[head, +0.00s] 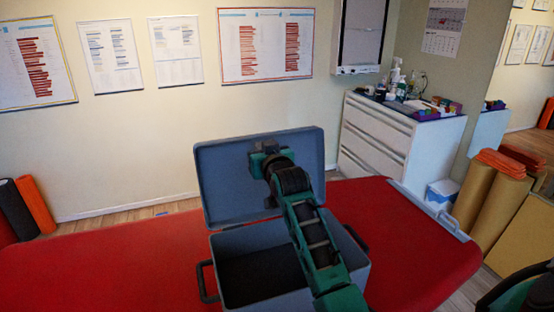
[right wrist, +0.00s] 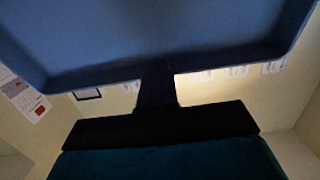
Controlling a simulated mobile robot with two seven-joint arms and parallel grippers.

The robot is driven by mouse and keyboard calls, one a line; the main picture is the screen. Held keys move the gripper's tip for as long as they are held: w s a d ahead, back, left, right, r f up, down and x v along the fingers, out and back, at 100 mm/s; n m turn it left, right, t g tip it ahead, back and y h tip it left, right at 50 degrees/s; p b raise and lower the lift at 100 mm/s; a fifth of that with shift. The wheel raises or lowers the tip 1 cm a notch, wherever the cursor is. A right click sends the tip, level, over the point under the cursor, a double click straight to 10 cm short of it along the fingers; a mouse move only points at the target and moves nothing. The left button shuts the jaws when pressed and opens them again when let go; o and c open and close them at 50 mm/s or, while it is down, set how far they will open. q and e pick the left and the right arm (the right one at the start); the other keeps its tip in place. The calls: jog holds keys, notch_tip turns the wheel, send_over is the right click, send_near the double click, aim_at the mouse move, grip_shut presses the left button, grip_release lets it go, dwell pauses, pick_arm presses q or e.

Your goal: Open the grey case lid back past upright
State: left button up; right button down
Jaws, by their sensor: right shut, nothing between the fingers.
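The grey case (head: 355,262) stands on the red table top, its bin open toward me and dark inside. Its grey-blue lid (head: 222,180) is raised at the far side and stands about upright; I cannot tell its exact lean. My right arm reaches over the bin, and my right gripper (head: 264,158) is at the inner face of the lid, shut and empty. In the right wrist view the lid (right wrist: 200,35) fills the top, with the dark fingers (right wrist: 157,85) in front of it. Whether they touch it is unclear. My left gripper is not in view.
The red table top (head: 130,262) is clear left and right of the case. A dark handle (head: 207,282) sticks out on the case's left. A white drawer cabinet (head: 385,140) with bottles stands behind right. Tan rolls (head: 490,195) stand at the right.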

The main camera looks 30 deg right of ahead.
jog(key=r+v, duration=0.1)
jog(key=v, duration=0.9)
jog(key=s+a+f+n+g+y, duration=0.1)
jog(key=s+a+f+g+y, duration=0.15)
jog(key=s+f, duration=0.4)
jog(key=s+a+f+n+g+y, duration=0.1)
jog(key=s+a+f+n+g, duration=0.1)
jog(key=s+a+f+g, duration=0.35)
jog(key=s+a+f+n+g, duration=0.1)
jog(key=s+f+g, duration=0.15)
jog(key=s, duration=0.35)
jog(key=s+a+f+g, duration=0.1)
jog(key=s+a+f, duration=0.1)
jog(key=s+f, duration=0.35)
jog(key=s+a+f+n+g, duration=0.1)
jog(key=s+g, duration=0.1)
jog(key=s, duration=0.6)
jog(key=w+a+f+t+y, duration=0.2)
jog(key=w+a+f+t, duration=0.1)
jog(key=w+f+t, duration=0.5)
jog(key=shift+f+y, duration=0.35)
jog(key=shift+f, duration=0.2)
jog(key=shift+w+a, duration=0.1)
